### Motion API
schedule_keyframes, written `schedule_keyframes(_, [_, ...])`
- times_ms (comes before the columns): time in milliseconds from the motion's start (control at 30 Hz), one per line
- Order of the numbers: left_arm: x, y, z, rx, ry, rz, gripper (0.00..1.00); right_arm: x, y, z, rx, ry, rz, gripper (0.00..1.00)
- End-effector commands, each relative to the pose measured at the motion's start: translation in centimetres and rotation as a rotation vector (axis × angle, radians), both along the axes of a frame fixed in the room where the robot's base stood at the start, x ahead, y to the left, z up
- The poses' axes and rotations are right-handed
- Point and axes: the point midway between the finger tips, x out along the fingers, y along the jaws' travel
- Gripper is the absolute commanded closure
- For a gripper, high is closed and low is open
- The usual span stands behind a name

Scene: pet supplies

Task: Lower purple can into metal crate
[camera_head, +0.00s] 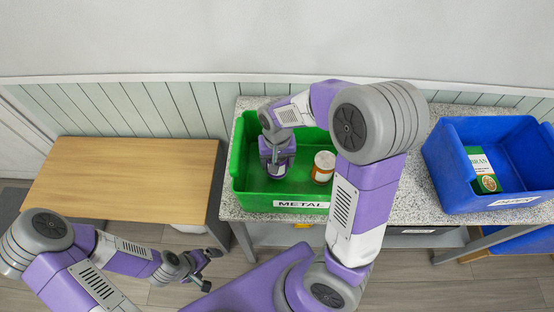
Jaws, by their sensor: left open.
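The green crate (240,197) with a METAL label stands on the speckled counter. A can (323,167) with a pale top and an orange-brown and white side stands in its right half. I cannot make out a purple can; my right gripper may hide one. My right gripper (277,172) points down inside the crate's left half, to the left of the pale-topped can and apart from it. Its fingertips are hidden from above. My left gripper (208,270) is open and empty, low over the floor side in front of the wooden table.
A blue bin (450,185) on the counter's right holds a green-and-white box (482,168). The wooden table (120,180) at left is bare. The speckled counter (405,205) is clear between crate and bin. My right arm crosses over the crate's right side.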

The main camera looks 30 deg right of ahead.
Motion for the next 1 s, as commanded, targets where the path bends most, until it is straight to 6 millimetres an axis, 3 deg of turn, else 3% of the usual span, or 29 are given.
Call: schedule_keyframes(1000, [0.0, 0.0, -1.2, 0.000, 0.000, 0.000, 0.01, 0.0, 0.0, -1.6, 0.000, 0.001, 0.000, 0.60])
